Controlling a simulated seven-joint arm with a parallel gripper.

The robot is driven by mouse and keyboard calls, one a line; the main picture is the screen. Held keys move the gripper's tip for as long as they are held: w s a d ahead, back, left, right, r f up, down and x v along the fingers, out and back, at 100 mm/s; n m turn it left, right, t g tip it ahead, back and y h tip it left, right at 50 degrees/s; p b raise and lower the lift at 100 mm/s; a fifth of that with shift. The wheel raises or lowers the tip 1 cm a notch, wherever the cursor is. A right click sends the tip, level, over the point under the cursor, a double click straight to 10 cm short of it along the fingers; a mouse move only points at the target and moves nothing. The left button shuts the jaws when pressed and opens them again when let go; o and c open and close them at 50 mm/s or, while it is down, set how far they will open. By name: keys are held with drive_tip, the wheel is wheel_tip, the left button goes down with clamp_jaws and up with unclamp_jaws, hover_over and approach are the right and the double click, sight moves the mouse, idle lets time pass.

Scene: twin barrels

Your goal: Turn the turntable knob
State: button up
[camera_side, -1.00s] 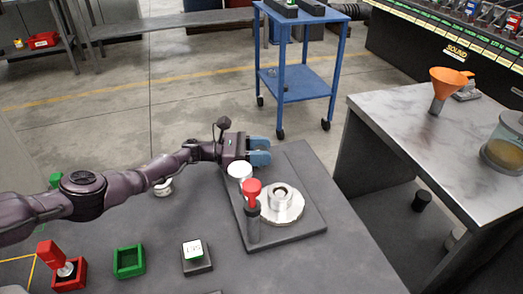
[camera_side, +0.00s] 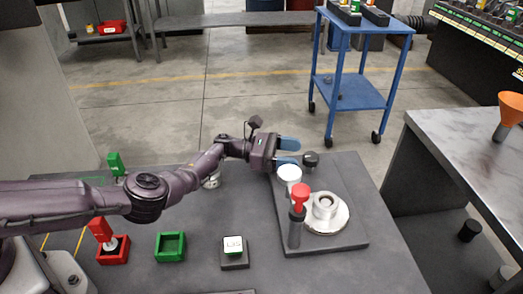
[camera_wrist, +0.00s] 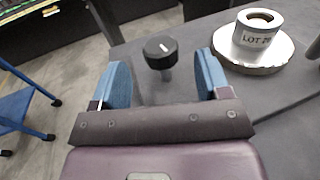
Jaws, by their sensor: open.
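The knob is black with a white mark on top. It stands on a short stem at the far end of the dark plate in the side view (camera_side: 310,159). It also shows in the wrist view (camera_wrist: 160,47). My gripper (camera_side: 291,152) is open, its two blue fingers apart, just left of the knob. In the wrist view my gripper (camera_wrist: 163,64) faces the knob, which appears between and a little beyond the fingertips, with no visible contact. The silver turntable disc (camera_side: 343,221) carries a pale ring-shaped part (camera_side: 325,207), labelled "LOT" in the wrist view.
A red-topped post (camera_side: 299,200) and a white round cap (camera_side: 289,174) stand on the dark plate (camera_side: 345,175) near my gripper. Red and green (camera_side: 171,247) trays and a small display block (camera_side: 233,247) lie nearer the front. A blue cart (camera_side: 350,93) stands beyond the table.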

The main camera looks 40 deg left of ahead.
drive_tip(key=v, duration=0.7)
drive_tip(key=shift+s+a, duration=0.15)
drive_tip(key=shift+a, duration=0.15)
drive_tip(key=shift+d, duration=0.1)
drive_tip(key=w+d+r+n+t+y, duration=0.1)
drive_tip(key=w+r+n+t+y, duration=0.35)
drive_tip(key=r, duration=0.45)
drive_tip(key=w+d+r+n+t+y, duration=0.2)
drive_tip(key=w+r+n+t+y, duration=0.25)
drive_tip(key=r, duration=0.35)
drive_tip(key=w+d+r+n+t+y, duration=0.1)
drive_tip(key=w+r+n+t+y, duration=0.35)
drive_tip(key=r, duration=0.45)
drive_tip(key=m+g+y, duration=0.2)
drive_tip(key=m+g, duration=0.1)
drive_tip(key=g, duration=1.5)
approach(310, 157)
drive_tip(key=shift+t, duration=0.25)
drive_tip(key=x, duration=0.9)
drive_tip(key=shift+f, duration=0.35)
